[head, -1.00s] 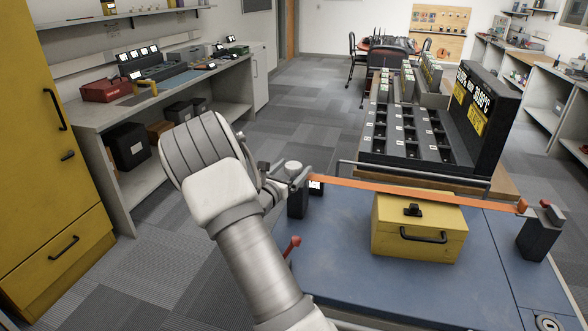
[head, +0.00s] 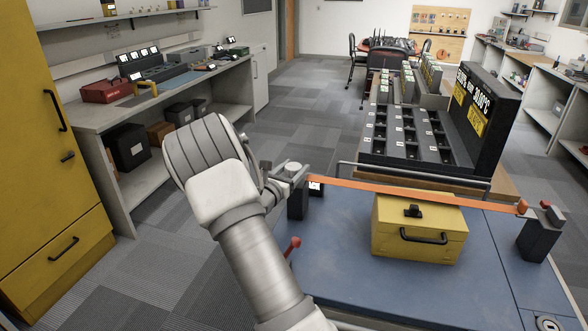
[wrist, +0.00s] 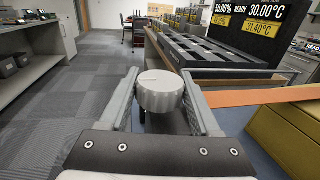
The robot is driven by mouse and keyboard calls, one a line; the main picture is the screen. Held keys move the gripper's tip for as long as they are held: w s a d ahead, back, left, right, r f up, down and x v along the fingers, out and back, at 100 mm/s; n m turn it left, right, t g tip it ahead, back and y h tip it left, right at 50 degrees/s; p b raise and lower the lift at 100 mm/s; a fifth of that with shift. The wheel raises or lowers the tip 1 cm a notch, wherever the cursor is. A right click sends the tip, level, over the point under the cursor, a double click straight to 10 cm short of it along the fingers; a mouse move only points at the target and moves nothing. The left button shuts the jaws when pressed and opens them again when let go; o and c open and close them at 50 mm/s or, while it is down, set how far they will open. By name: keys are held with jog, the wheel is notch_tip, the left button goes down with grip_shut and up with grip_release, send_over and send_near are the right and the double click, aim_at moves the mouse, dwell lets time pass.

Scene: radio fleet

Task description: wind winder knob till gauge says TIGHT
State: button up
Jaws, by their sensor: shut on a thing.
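The winder knob (wrist: 160,91) is a pale ribbed cylinder with a dark line on its top. In the head view the knob (head: 293,168) sits on a dark post (head: 298,203) at the left end of an orange strap (head: 410,190). My gripper (head: 279,178) is shut on the knob; in the wrist view its two fingers (wrist: 163,88) press on either side of it. A small lit display (head: 316,187), perhaps the gauge, shows beside the post, too small to read. The strap runs taut over a yellow box (head: 420,230) to a dark post (head: 540,235) at right.
The box stands on a blue bench top (head: 340,250). A red-tipped lever (head: 292,245) rises at the bench's left edge. Behind the strap are a metal rail and a black slotted rack (head: 405,135) with a sign board (head: 482,115). Grey floor lies open to the left.

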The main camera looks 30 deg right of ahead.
jog(key=shift+m+g, duration=0.3)
jog(key=shift+g, duration=0.1)
jog(key=m+g+h, duration=0.1)
jog(key=m+g, duration=0.1)
jog(key=g, duration=0.1)
jog(key=m+g+h+p, duration=0.1)
jog(key=m+g, duration=0.1)
jog(key=g, duration=0.1)
jog(key=m+g, duration=0.2)
jog(key=g, duration=0.2)
jog(key=shift+f+m, duration=0.15)
jog(key=shift+m, duration=0.25)
jog(key=shift+s+m+g+b, duration=0.1)
jog(key=shift+m+g+b, duration=0.4)
jog(key=shift+g, duration=0.5)
jog(key=shift+m+g, duration=0.3)
jog(key=shift+g, duration=0.1)
jog(key=o, duration=1.4)
jog(key=shift+c, duration=0.2)
jog(key=shift+a, duration=0.1)
